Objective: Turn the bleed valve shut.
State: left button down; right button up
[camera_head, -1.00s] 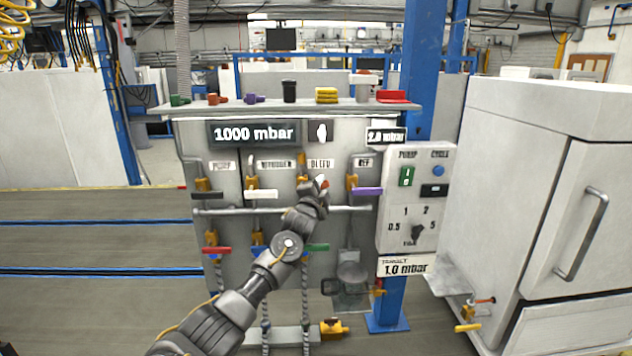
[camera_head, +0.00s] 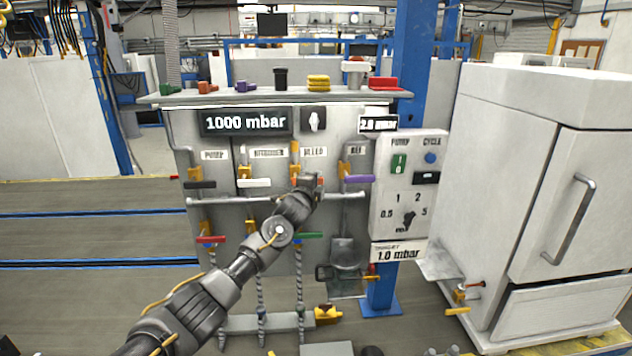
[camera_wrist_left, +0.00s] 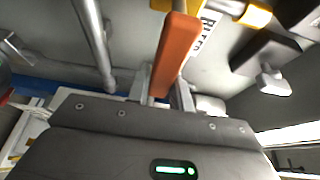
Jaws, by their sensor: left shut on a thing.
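The bleed valve (camera_head: 296,170) is on the grey panel under the label BLEED. My left gripper (camera_head: 312,181) is in front of it and hides most of its lever. In the left wrist view the orange lever (camera_wrist_left: 177,50) runs from a yellow valve body (camera_wrist_left: 178,6) down between my fingers. The left gripper (camera_wrist_left: 162,88) is shut on this lever near its outer end. The lever's exact angle on the panel cannot be told from the head view. My right gripper is not in view.
Neighbouring levers are close: white (camera_head: 254,183) to the left, purple (camera_head: 358,179) to the right, green (camera_head: 308,235) below. A horizontal grey pipe (camera_head: 230,200) crosses the panel. The display (camera_head: 246,122) reads 1000 mbar. A control box (camera_head: 408,185) stands to the right.

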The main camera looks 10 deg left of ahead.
pick_arm(q)
jog(key=c, duration=1.2)
grip_release()
jog(key=shift+c, duration=0.2)
jog(key=s+b, duration=0.3)
jog(key=s, duration=0.7)
jog(key=shift+s+a+b, duration=0.3)
jog(key=shift+s+a, duration=0.05)
jog(key=shift+a, duration=0.1)
